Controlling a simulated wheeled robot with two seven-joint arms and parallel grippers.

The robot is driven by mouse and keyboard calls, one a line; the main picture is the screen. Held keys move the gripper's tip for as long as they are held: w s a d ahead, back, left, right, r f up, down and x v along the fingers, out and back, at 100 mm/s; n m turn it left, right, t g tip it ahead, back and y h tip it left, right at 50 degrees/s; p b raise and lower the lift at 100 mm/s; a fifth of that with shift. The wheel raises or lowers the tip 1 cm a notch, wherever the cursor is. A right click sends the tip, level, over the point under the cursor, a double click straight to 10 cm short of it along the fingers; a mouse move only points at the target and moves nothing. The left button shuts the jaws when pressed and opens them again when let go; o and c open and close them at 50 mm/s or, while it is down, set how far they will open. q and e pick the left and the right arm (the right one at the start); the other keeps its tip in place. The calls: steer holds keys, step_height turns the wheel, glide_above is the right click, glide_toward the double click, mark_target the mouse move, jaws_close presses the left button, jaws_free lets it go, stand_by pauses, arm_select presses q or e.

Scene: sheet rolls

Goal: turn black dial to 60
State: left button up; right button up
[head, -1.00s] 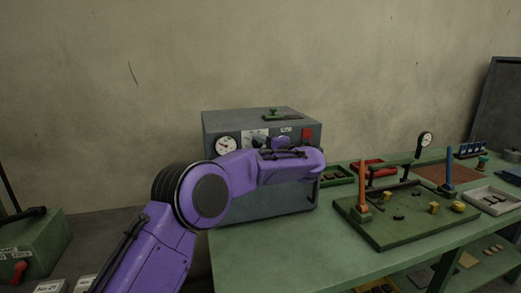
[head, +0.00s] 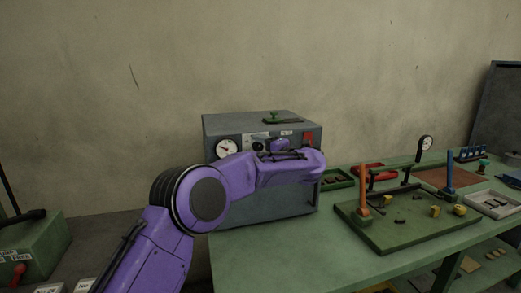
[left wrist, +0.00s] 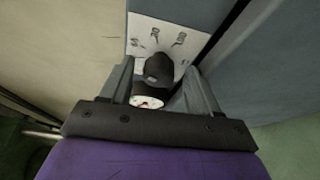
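The black dial (head: 258,146) is on the front of the grey box (head: 231,128), partly hidden by my left arm in the head view. In the left wrist view the dial (left wrist: 158,68) stands in front of a white scale plate (left wrist: 143,32) with black figures. The figures are too blurred to read as a setting. My left gripper (left wrist: 160,72) is open, with one finger on each side of the dial and visible gaps beside it. In the head view my arm hides its fingers. My right gripper is in neither view.
A round white gauge (head: 226,148) is left of the dial, and a red patch (head: 308,138) is at the panel's right. A green-handled part (head: 274,117) is on top of the box. A green board (head: 385,235) with posts stands right on the table (head: 260,262).

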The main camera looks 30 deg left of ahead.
arm_select(q)
steer(key=shift+d, duration=0.1)
steer(key=shift+d, duration=0.35)
steer(key=b+v, duration=0.2)
steer(key=v, duration=0.7)
steer(key=shift+s+d, duration=0.2)
steer(key=shift+d, duration=0.05)
